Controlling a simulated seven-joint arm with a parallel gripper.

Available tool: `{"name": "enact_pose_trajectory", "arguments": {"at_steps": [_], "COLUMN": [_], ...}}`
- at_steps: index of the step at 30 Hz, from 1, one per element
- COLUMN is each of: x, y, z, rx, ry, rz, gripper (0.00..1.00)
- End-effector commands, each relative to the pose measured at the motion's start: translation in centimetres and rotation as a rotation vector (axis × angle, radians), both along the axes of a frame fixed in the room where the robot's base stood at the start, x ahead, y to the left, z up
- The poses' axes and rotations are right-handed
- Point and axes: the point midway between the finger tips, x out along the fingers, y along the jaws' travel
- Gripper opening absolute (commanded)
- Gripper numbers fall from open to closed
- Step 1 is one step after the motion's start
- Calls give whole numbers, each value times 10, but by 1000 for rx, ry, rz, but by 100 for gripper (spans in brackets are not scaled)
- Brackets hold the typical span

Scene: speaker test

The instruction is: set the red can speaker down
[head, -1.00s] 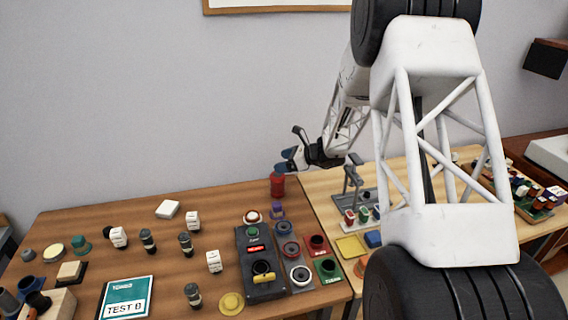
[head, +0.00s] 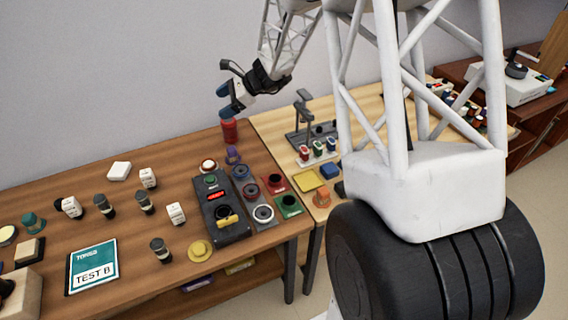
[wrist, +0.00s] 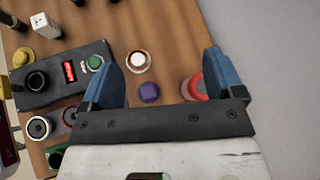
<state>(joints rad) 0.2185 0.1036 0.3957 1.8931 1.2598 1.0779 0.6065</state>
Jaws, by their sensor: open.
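The red can speaker (head: 229,131) stands upright near the back right edge of the brown wooden table. My gripper (head: 229,99) is open and empty just above it, with blue fingers. In the wrist view the red can (wrist: 190,90) lies by the right finger, which hides part of it. The gap between the fingers (wrist: 167,74) shows mostly bare wood. I cannot tell whether a finger touches the can.
A dark control box (head: 220,208) stands in front. A grey stand (head: 305,120) is on the lighter table to the right. Bare wood lies left of the can.

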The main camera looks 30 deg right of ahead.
Motion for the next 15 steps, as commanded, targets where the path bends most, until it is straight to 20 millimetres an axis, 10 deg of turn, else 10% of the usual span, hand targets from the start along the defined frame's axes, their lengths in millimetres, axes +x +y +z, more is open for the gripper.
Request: {"name": "enact_pose_trajectory", "arguments": {"at_steps": [15], "x": [-142], "y": [38], "z": [76], "rx": [-364], "ry": [-223], "rz": [413], "gripper": [87]}}
